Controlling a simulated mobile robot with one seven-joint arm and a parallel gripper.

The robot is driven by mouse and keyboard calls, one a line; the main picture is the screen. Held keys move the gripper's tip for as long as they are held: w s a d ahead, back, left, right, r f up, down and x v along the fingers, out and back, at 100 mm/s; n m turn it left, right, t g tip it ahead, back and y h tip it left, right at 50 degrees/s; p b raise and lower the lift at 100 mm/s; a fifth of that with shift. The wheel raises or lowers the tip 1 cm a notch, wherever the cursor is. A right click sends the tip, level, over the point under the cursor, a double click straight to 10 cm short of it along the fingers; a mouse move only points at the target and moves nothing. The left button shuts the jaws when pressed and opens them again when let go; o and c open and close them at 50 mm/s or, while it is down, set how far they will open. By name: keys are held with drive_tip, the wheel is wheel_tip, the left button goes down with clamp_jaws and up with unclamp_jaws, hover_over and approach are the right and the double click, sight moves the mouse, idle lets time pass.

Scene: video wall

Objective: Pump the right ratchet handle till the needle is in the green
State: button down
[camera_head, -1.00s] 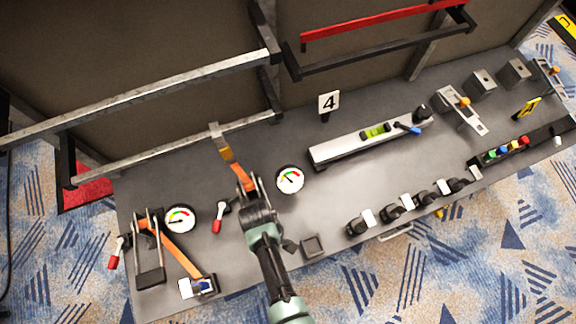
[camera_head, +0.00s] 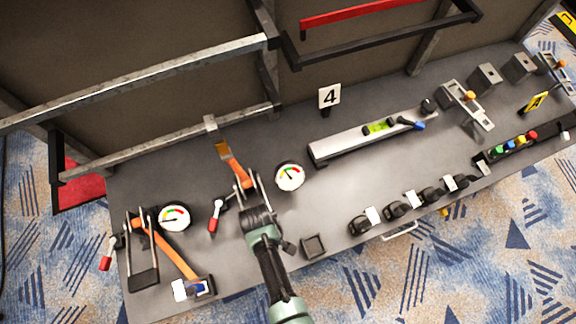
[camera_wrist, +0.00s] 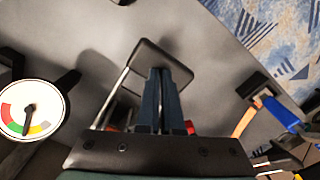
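The right ratchet has an orange strap (camera_head: 233,166) and a U-shaped handle of two grey rods with a dark grip (camera_wrist: 158,55). My gripper (camera_head: 257,214) is at this handle; its dark blue fingers (camera_wrist: 160,100) are together, with their tips at the grip. The head view does not show whether the bar is clasped. The right gauge (camera_head: 290,176) stands just right of the ratchet and also shows in the wrist view (camera_wrist: 31,108). Its needle points near the border of the yellow and green bands; the exact side is unclear.
The left ratchet (camera_head: 143,278) and left gauge (camera_head: 174,218) are at the panel's left. A red-tipped lever (camera_head: 214,218) stands between the ratchets. A small dark block (camera_head: 314,246) lies right of my arm. Metal rails (camera_head: 140,84) run behind. Several switches line the right.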

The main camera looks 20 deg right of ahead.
drive_tip(key=shift+w+f+b, duration=0.15)
drive_tip(key=shift+f+b, duration=0.9)
drive_tip(key=shift+f, duration=0.25)
drive_tip(key=shift+w+f+b, duration=0.1)
drive_tip(key=shift+f+b, duration=0.95)
drive_tip(key=shift+f, duration=0.25)
wheel_tip(320, 180, up, 10)
drive_tip(key=p, duration=1)
drive_tip(key=shift+s+r, duration=0.1)
